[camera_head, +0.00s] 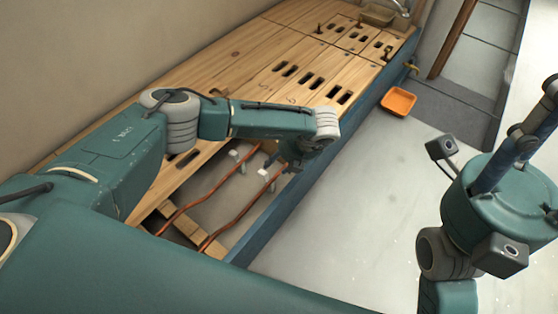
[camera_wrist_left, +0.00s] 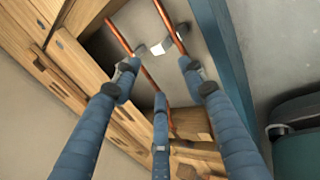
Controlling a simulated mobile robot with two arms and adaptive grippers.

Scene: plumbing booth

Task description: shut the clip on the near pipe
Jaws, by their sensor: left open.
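Two copper pipes run through an opening in the wooden deck. The near pipe (camera_head: 235,218), beside the blue edge beam, also shows in the left wrist view (camera_wrist_left: 168,22). A white clip piece (camera_head: 264,173) is beside it; in the left wrist view this pale clip (camera_wrist_left: 158,48) lies just left of the pipe. I cannot tell how far the clip is open. My left gripper (camera_head: 287,162) is over the far end of the opening. Its fingers (camera_wrist_left: 160,80) are spread and empty, with the clip seen beyond them.
The far pipe (camera_head: 185,205) runs alongside, with another pale clip (camera_head: 238,154). A blue beam (camera_head: 265,225) borders the opening. Slotted wooden panels (camera_head: 255,70) cover the deck beyond. An orange tray (camera_head: 398,101) lies on the clear grey floor.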

